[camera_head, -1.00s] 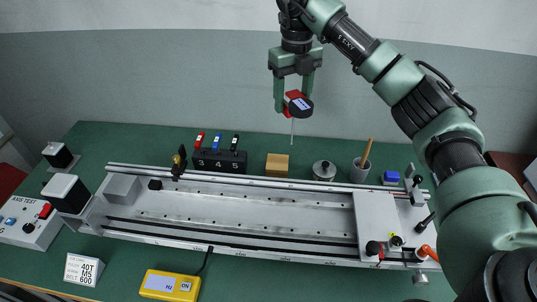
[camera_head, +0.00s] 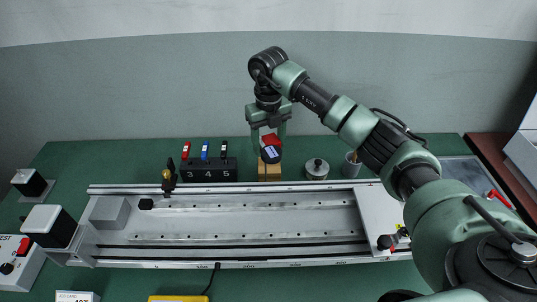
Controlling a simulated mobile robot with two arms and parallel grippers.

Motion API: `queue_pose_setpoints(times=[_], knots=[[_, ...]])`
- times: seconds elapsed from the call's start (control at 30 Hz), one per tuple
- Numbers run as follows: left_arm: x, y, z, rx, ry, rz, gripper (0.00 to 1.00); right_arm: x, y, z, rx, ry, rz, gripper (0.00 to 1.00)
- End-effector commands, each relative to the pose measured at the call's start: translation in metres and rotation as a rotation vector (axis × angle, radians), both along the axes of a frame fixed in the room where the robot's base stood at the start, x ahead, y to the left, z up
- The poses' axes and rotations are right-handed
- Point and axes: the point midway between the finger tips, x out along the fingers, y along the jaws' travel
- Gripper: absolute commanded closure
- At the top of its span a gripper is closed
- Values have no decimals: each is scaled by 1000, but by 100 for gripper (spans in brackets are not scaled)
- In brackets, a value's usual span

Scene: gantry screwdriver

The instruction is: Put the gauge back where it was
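The gauge (camera_head: 270,154), a red and dark body with a small pale display, is held upright in my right gripper (camera_head: 268,143), whose two green fingers close on its red upper part. It is directly in front of or over the tan block (camera_head: 270,171) behind the gantry rail. The gauge hides part of the block, and its thin probe is not visible. I cannot tell whether the gauge touches the block. My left gripper is not in view.
The black stand (camera_head: 209,171) with red, blue and black screwdrivers is left of the block. A metal cylinder (camera_head: 317,168) and a grey cup (camera_head: 351,168) stand to its right. The long gantry rail (camera_head: 240,213) lies in front. Clear green bench lies behind the stand.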

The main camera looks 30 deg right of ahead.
Motion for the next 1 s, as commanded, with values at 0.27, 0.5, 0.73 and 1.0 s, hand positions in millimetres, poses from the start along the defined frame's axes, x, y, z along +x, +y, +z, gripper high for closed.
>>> queue_pose_setpoints(times=[0.27, 0.5, 0.73, 1.0], knots=[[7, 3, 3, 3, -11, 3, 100, 1, 0, -19, 2, -2, 1, 100], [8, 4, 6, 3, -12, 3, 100, 0, 1, -52, 2, -1, 0, 100], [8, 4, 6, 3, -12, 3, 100, 1, 0, -56, 1, -4, 1, 100], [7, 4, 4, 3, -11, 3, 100, 0, 0, -60, 0, -1, 1, 21]])
